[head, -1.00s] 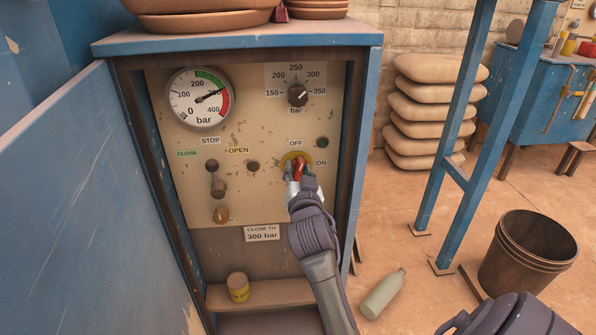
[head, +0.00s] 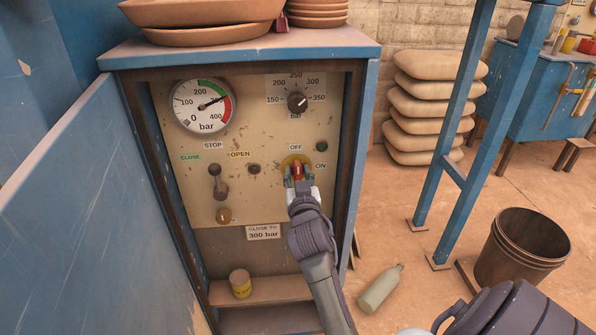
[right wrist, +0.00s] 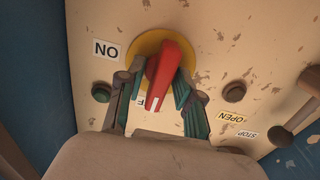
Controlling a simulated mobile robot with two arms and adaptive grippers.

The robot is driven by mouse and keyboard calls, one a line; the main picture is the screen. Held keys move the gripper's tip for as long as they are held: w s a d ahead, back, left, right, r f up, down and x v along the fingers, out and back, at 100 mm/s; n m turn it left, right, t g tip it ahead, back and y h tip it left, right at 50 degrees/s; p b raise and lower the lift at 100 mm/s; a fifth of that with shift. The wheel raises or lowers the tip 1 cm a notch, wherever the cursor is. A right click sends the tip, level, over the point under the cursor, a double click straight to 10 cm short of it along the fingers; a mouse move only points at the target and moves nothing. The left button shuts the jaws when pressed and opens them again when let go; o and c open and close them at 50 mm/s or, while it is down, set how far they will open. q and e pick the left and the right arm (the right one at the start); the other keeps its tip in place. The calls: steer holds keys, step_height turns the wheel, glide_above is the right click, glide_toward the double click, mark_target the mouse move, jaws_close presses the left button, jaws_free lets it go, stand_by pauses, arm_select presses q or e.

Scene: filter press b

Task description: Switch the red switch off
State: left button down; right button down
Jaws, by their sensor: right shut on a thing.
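The red switch (right wrist: 166,75) is a red handle on a round yellow plate (right wrist: 148,44), on the beige control panel (head: 260,115). In the head view, the OFF label (head: 296,147) is above it and the ON label (head: 320,167) to its right. My right gripper (head: 298,178) is shut on the red handle, with a finger on each side in the right wrist view (right wrist: 157,92). There the handle's white-marked end lies over the OFF label, hiding part of it. In the head view the handle stands nearly upright. My left gripper is not in view.
A pressure gauge (head: 201,106), a black bar knob (head: 297,101) and a STOP/CLOSE/OPEN lever (head: 217,181) share the panel. A yellow tin (head: 240,284) stands on the shelf below. A bottle (head: 380,290) and bucket (head: 522,248) are on the floor to the right.

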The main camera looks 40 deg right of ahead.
mark_target(296, 132)
steer(key=c, duration=1.1)
jaws_free()
step_height(296, 132, up, 10)
steer(key=shift+f, duration=0.1)
